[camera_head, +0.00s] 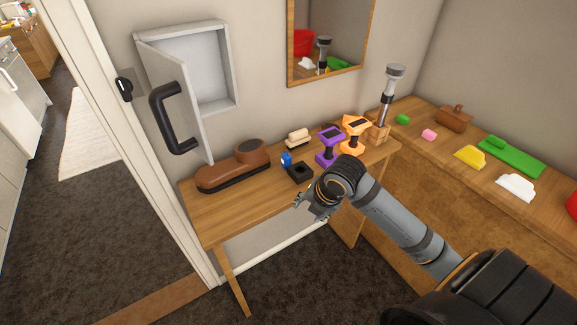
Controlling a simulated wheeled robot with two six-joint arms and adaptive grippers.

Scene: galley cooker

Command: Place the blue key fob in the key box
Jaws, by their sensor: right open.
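The small blue key fob (286,159) is on the narrow wooden table, between a brown shoe-shaped object and a small black square item. The key box (230,65) is a pale box on the wall above the table's left part. Its door (177,117), with a large black handle, stands open to the left, and the inside looks empty. My right gripper (307,208) is open and empty in front of the table's front edge, below and right of the fob and apart from it. My left gripper is not in view.
The table (225,215) also holds the brown shoe-shaped object (235,165), the black square item (300,172), a cream brush-like item (297,138), and purple (330,145) and orange (354,133) tools. A mirror (330,40) hangs above. A side counter at right carries several coloured items.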

